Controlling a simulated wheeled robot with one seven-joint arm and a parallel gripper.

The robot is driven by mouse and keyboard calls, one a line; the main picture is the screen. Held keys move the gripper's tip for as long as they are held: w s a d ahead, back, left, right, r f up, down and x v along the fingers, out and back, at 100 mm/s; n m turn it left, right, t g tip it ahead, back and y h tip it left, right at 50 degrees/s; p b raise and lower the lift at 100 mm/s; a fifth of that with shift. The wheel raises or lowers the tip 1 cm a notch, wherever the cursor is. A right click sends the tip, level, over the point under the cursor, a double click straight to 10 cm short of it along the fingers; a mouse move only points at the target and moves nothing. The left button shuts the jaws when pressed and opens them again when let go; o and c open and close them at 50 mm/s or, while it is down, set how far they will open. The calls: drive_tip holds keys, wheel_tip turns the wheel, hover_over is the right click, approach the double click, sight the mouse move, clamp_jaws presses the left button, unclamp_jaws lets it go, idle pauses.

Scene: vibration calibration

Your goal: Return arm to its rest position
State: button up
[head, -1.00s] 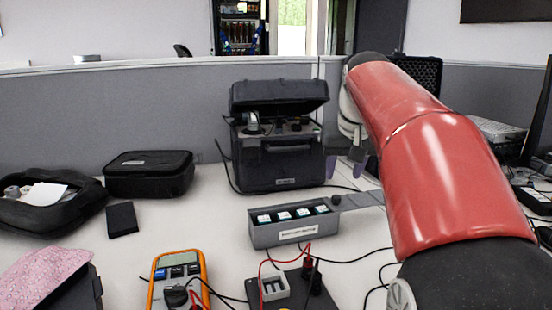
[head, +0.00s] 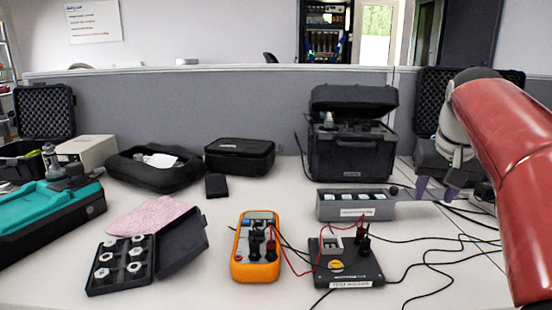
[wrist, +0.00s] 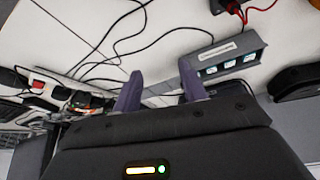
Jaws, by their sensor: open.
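My arm, with a red link, reaches in from the right edge of the head view. My gripper (head: 436,190) hangs above the right part of the table, to the right of the grey box with several white-and-teal items.
A black case (head: 350,163) stands behind the grey box. An orange multimeter (head: 242,270) and a black test board (head: 362,272) with red and black leads are in front. Cables lie loose on the right. A black tray (head: 97,290) of hex pieces sits front left.

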drive_tip(key=shift+n+t+y, duration=0.4)
drive_tip(key=shift+n, duration=0.4)
drive_tip(key=s+a+f, duration=0.2)
drive_tip(key=s+a, duration=0.1)
drive_tip(key=s+a+f, duration=0.3)
drive_tip(key=s, duration=0.1)
drive_tip(key=s+a+f, duration=0.3)
drive_tip(key=a, duration=0.1)
drive_tip(key=shift+s, duration=0.15)
drive_tip(key=s+a+f+n, duration=0.1)
drive_tip(key=s+a+f, duration=0.4)
drive_tip(key=s+f, duration=0.4)
drive_tip(key=shift+s+f, duration=0.2)
drive_tip(key=shift+f, duration=0.75)
